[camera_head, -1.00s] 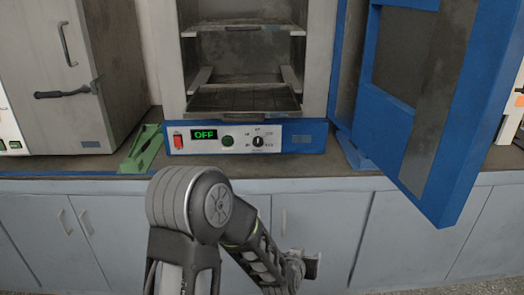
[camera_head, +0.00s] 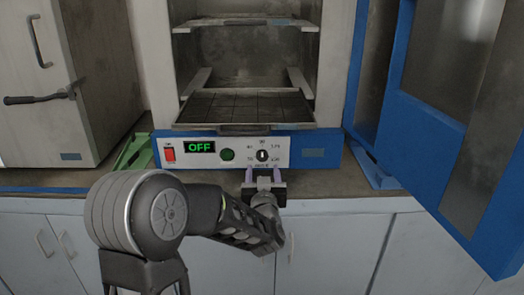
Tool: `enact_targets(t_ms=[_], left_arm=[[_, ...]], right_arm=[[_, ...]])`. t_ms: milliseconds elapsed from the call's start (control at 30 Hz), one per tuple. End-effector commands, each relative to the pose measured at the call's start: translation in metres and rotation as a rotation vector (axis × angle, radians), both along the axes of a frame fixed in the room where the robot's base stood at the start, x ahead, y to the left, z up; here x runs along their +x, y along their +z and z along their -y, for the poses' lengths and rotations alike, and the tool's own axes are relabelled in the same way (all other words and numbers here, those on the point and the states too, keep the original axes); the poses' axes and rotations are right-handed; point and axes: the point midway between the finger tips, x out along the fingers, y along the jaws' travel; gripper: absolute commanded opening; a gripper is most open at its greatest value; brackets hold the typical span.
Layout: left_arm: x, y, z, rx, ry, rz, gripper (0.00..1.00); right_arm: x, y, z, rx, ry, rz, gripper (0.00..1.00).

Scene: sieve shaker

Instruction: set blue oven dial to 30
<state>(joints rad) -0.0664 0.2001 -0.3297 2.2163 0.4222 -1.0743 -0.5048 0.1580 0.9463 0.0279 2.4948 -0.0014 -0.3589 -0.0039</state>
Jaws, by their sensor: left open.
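The blue oven (camera_head: 314,153) stands on the counter with its blue door (camera_head: 437,130) swung open to the right. Its front panel carries a black dial (camera_head: 262,156) with a light pointer mark and small numbers around it that are too small to read surely. The display (camera_head: 200,146) reads OFF in green. My left gripper (camera_head: 263,174) is open just below the dial, its two fingers pointing toward the panel. The fingers appear apart from the dial and cover part of the panel's lower edge. My right gripper is out of view.
A red switch (camera_head: 169,153) and a round green button (camera_head: 227,154) sit left of the dial. A grey oven (camera_head: 70,80) and a green object (camera_head: 134,150) stand to the left.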

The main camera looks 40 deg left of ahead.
Motion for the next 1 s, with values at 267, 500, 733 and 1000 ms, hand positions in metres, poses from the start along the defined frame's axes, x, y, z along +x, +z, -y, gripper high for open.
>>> enact_targets(t_ms=[267, 500, 733, 1000], left_arm=[[0.0, 0.0, 0.0, 0.001, 0.0, 0.0, 0.55], [0.006, 0.0, -0.005, 0.001, 0.001, -0.001, 0.55], [0.031, -0.001, -0.023, 0.001, 0.001, 0.0, 0.55], [0.059, -0.001, -0.044, 0.001, 0.0, -0.001, 0.55]], right_arm=[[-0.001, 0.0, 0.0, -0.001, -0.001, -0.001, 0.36], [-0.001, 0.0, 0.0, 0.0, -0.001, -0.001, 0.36], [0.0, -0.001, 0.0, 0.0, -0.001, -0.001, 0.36], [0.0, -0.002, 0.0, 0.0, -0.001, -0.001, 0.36]])
